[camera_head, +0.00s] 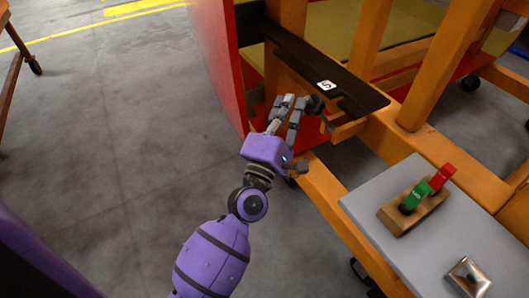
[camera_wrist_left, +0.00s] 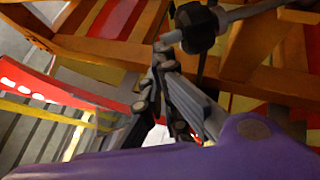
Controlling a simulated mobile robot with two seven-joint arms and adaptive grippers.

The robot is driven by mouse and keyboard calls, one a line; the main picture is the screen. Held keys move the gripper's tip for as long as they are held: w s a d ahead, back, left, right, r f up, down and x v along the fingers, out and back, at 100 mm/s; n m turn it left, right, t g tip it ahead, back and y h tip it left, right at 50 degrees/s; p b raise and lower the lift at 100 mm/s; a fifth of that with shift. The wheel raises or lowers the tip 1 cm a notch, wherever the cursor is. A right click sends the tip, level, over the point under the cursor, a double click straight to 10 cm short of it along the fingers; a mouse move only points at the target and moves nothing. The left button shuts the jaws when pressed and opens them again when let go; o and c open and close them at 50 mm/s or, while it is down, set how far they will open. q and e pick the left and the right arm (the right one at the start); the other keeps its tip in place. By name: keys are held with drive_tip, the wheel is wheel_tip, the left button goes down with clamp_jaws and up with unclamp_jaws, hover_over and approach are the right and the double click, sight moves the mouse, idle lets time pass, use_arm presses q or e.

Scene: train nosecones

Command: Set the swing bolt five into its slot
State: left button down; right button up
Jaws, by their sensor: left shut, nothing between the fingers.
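The swing bolt five shows as a black knob (camera_head: 315,104) below the white "5" label (camera_head: 326,85) on a black bracket plate (camera_head: 345,88). In the left wrist view the black knob (camera_wrist_left: 197,27) sits on a grey metal rod (camera_wrist_left: 250,12). My left gripper (camera_head: 291,103), purple and grey, is right beside the knob, on its left in the head view. In the wrist view its fingers (camera_wrist_left: 164,62) are shut and empty, with the tips just below the knob. I cannot tell whether they touch it. The slot is not clearly visible. My right gripper is not in view.
Orange frame beams (camera_head: 330,195) surround the bracket, with a red panel (camera_head: 213,55) to the left. A grey panel (camera_head: 370,210) at the lower right carries a wooden block with green and red levers (camera_head: 417,195) and a metal button box (camera_head: 468,278). The grey floor at left is open.

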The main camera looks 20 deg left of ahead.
use_arm(q)
drive_tip(key=w+d+r+p, duration=0.1)
drive_tip(key=w+r, duration=0.1)
drive_tip(key=w+d+r+p, duration=0.1)
drive_tip(key=w+d+r, duration=0.1)
drive_tip(key=w+d+r+p, duration=0.2)
drive_tip(key=shift+w+d, duration=0.1)
drive_tip(key=shift+w, duration=0.3)
drive_tip(key=shift+w+d, duration=0.1)
drive_tip(key=shift+w, duration=0.05)
idle(0.8)
drive_tip(key=shift+f, duration=0.15)
